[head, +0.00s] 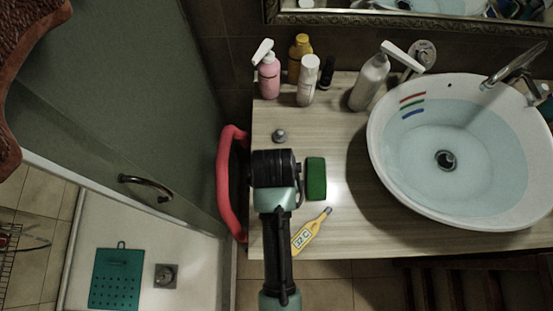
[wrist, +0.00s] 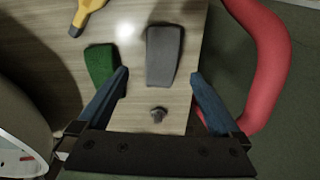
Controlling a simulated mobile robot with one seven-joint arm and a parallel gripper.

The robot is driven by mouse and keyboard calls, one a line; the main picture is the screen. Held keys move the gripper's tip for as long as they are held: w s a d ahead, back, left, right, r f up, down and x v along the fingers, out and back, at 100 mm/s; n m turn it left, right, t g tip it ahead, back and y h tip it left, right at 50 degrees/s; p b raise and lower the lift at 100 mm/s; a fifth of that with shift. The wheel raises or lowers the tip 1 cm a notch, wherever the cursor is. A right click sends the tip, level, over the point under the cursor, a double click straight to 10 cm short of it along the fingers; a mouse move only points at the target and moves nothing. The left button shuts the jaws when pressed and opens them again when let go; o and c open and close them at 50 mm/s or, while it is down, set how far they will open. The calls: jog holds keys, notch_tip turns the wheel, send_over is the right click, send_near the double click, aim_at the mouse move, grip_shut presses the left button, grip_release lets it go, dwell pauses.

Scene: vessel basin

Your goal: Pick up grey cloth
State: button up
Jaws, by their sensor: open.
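The grey cloth (wrist: 164,52) lies flat on the wooden counter (wrist: 140,118) in the wrist view, a dark grey tapered rectangle. In the head view it is hidden beneath my arm and gripper. My gripper (wrist: 160,75) is open and empty, with its two blue fingers on either side of the cloth's near end in the wrist picture. The gripper (head: 275,168) also shows in the head view, over the counter's left part. I cannot tell its exact height above the cloth.
A green sponge (head: 316,178) lies just right of my gripper, with a yellow thermometer (head: 308,233) nearby. A small grey plug (head: 279,135) is behind. A red curved rail (head: 229,190) runs along the left edge. Several bottles (head: 307,80) and the basin (head: 395,165) stand beyond.

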jog(key=shift+w+f+p, duration=0.15)
jog(key=shift+w+f, duration=0.1)
jog(key=shift+f, duration=0.8)
jog(key=shift+w+f+p, duration=0.1)
jog(key=shift+w+f, duration=0.2)
jog(key=shift+f, duration=0.75)
jog(key=shift+w+f+p, duration=0.15)
jog(key=shift+w+f, duration=0.1)
jog(key=shift+f, duration=0.8)
jog(key=c, duration=1.4)
jog(key=shift+r, duration=0.1)
notch_tip(320, 180, up, 10)
jog(key=shift+b, duration=0.3)
jog(key=o, duration=0.8)
jog(key=c, duration=0.6)
